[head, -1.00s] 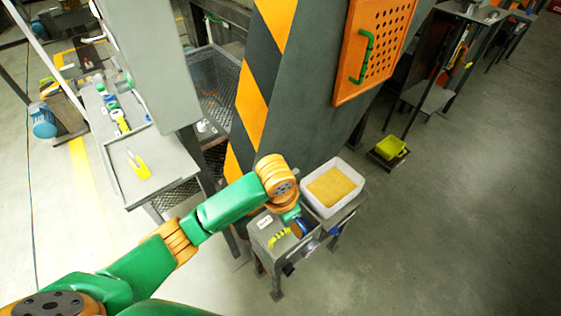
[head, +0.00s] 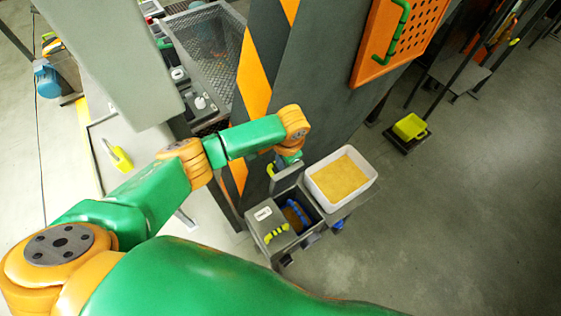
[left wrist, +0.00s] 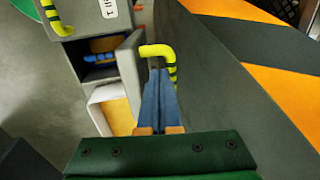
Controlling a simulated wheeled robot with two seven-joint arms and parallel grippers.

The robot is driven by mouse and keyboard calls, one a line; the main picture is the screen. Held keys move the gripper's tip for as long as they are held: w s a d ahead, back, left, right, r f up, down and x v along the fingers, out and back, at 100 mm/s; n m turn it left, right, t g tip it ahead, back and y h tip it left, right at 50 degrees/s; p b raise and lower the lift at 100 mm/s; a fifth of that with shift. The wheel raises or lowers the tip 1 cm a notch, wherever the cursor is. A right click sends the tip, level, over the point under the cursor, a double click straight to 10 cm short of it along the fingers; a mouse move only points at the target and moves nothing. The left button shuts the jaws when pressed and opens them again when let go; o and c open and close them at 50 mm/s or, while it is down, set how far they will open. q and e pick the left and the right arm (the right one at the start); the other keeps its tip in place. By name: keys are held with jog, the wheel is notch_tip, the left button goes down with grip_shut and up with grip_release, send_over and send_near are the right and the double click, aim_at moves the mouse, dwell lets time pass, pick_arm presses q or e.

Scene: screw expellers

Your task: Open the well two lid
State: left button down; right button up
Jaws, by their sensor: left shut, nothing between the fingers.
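The grey well box (head: 262,244) stands beside the striped column. One lid (head: 264,214), with a white label and a striped yellow handle (head: 276,234), lies shut. The other well is uncovered, and a blue and brown thing (head: 296,216) shows inside; it also shows in the left wrist view (left wrist: 105,48). Its lid (head: 287,178) stands raised on the column side, its striped yellow handle (left wrist: 160,52) facing the column. My left gripper (left wrist: 159,76) is shut and empty, its fingertips close to that handle; I cannot tell if they touch. My right gripper is not in view.
A white tray of yellow-brown material (head: 341,180) stands right beside the well box. The striped column (head: 310,90) rises close behind my left gripper. A mesh basket (head: 207,58) is at upper left. The floor at right is largely clear.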

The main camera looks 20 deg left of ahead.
pick_arm(q)
jog(key=shift+g+h, duration=0.4)
jog(key=shift+h, duration=0.1)
jog(key=w+a+b, duration=0.1)
jog(key=a, duration=0.1)
jog(key=w+a+f+b, duration=0.1)
jog(key=w+a+b, duration=0.1)
jog(key=shift+a+f, duration=0.15)
jog(key=shift+f, duration=0.05)
jog(key=shift+r, duration=0.1)
